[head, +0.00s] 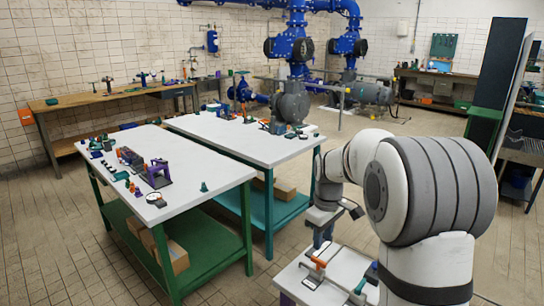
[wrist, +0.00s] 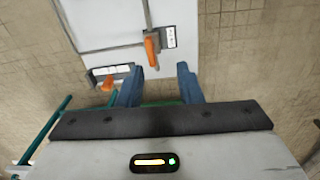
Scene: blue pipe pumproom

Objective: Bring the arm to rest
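My arm is bent at the right of the head view, and my gripper (head: 322,240) points down over a small white-topped stand (head: 350,268). In the wrist view my gripper (wrist: 160,82) has its two blue fingers apart, with a clear gap and nothing held. An orange handle (wrist: 152,48) on the white top lies just beyond the gap, lined up between the fingertips. A second orange handle (wrist: 107,82) is beside the left finger. I cannot tell how far the fingertips are above the surface.
Two white-topped tables, one with a green frame (head: 215,180) and one with a teal frame (head: 255,148), stand left of my arm with small parts on them. A wooden bench (head: 75,100) runs along the back wall. Tiled floor is open in front at left.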

